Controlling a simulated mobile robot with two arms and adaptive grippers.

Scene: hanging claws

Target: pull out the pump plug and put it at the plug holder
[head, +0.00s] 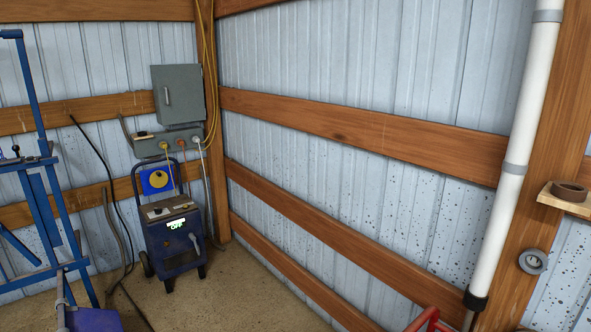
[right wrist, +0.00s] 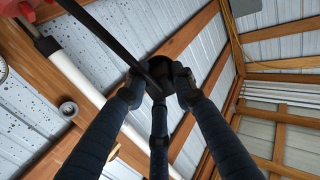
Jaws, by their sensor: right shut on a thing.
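My right gripper (right wrist: 158,82) shows in the right wrist view, its dark blue fingers closed around a dark, rounded thing (right wrist: 176,52). A black cable (right wrist: 105,38) runs from the upper left down to the fingers. The held thing looks like the pump plug, but the fingers hide much of it. A grey ring-shaped fitting (head: 533,261) is on the wooden post at the right; it also shows in the right wrist view (right wrist: 68,108), apart from the gripper. I cannot tell whether this is the plug holder. Neither gripper shows in the head view.
A dark blue wheeled unit (head: 178,240) stands in the corner below a grey wall box (head: 179,95) and an outlet strip (head: 172,141). A blue frame (head: 40,190) stands left. A white pipe (head: 513,160) and a small wooden shelf (head: 563,204) are right. A red thing (head: 428,321) shows bottom right.

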